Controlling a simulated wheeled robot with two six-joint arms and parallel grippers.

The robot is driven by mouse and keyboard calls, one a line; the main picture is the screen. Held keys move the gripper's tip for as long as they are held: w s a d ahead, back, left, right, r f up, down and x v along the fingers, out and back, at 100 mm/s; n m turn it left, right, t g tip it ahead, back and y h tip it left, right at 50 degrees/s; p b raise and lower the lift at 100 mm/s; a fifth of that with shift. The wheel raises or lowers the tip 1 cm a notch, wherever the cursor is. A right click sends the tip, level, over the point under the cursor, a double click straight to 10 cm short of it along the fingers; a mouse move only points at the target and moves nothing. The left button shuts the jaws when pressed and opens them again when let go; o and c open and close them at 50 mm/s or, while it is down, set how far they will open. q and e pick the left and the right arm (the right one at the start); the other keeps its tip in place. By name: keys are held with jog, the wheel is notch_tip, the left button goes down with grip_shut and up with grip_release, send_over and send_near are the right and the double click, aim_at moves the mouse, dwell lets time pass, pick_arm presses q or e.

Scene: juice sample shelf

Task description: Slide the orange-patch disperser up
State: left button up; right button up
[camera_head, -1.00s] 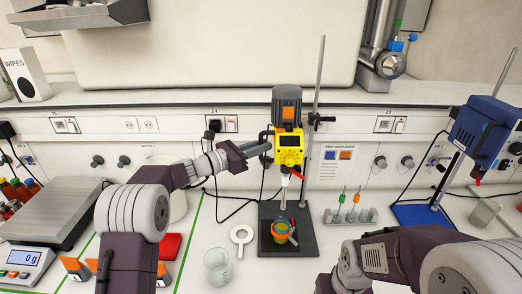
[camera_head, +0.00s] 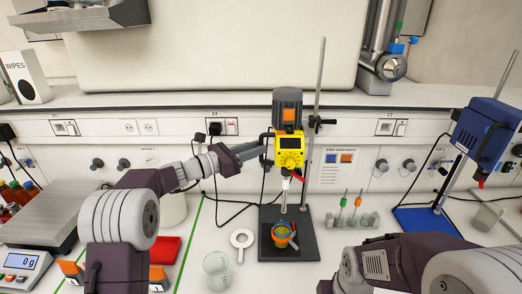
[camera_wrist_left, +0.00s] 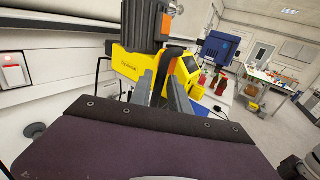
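The orange-patch disperser (camera_head: 290,140) is a yellow unit with a grey top and an orange patch, mounted on an upright metal rod (camera_head: 316,100). Its shaft points down above an orange-rimmed cup (camera_head: 282,232) on a dark base plate (camera_head: 306,240). My left gripper (camera_head: 262,149) is at the left side of the yellow body, roughly level with it. My right gripper is out of view; only the right arm shows.
A blue unit (camera_head: 484,130) stands on a blue base at the right. A rack (camera_head: 352,219) with small tools stands right of the dark base. A glass beaker (camera_head: 216,270) and a white ring-shaped item (camera_head: 242,240) lie left of it. A scale (camera_head: 40,225) is at the left.

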pick_arm(q)
jog(key=b+v, duration=0.2)
jog(key=v, duration=0.4)
jog(key=shift+s+a, duration=0.2)
jog(key=shift+a, duration=0.05)
jog(key=shift+d, duration=0.1)
